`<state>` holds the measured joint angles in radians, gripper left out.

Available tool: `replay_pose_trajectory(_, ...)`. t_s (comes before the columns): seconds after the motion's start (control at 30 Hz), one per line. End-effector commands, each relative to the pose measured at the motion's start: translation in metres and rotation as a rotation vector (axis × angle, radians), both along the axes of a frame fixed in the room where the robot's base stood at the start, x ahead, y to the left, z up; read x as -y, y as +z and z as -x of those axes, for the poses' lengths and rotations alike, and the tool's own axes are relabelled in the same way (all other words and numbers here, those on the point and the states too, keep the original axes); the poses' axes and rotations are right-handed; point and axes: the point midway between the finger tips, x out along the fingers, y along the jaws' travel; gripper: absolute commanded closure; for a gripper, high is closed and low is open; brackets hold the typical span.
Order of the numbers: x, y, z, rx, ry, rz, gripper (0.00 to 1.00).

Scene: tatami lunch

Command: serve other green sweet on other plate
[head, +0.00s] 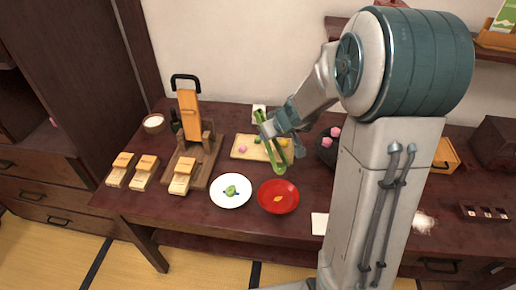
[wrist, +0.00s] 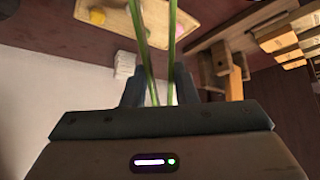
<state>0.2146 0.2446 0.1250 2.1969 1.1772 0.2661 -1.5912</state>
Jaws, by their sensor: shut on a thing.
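My gripper (head: 268,127) is shut on green tongs (head: 270,148), which slant down over the wooden tray's right side. In the wrist view the two tong arms (wrist: 172,40) rise from between my fingers (wrist: 158,88). Their tips are out of that view, and I cannot tell whether they hold anything. A green sweet (head: 230,190) sits on the white plate (head: 218,200). The red plate (head: 291,204) to its right carries only a small orange leaf shape (head: 278,199). The wooden tray (head: 262,153) holds a pink sweet (head: 242,149) and a yellow one (head: 257,140).
A wooden stand (head: 190,110) with a black handle and several small wooden blocks (head: 144,172) stand left. A dark bowl (head: 324,153) with pink pieces is behind my arm. A white napkin (head: 319,223) lies right of the red plate. The table front between plates and edge is clear.

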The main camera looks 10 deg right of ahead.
Motion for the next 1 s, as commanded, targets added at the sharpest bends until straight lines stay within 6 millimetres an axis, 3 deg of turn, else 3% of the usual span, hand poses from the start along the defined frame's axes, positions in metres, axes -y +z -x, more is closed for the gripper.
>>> replay_pose_trajectory(0.27, -0.025, 0.019, 0.031, 0.001, 0.344, -0.002, 1.0)
replay_pose_trajectory(0.6, -0.054, 0.049, 0.1, 0.001, 0.922, 0.001, 1.0)
replay_pose_trajectory(0.8, -0.058, 0.055, 0.119, 0.0, 1.055, -0.001, 1.0)
replay_pose_trajectory(1.0, -0.058, 0.054, 0.12, 0.0, 1.062, 0.0, 1.0)
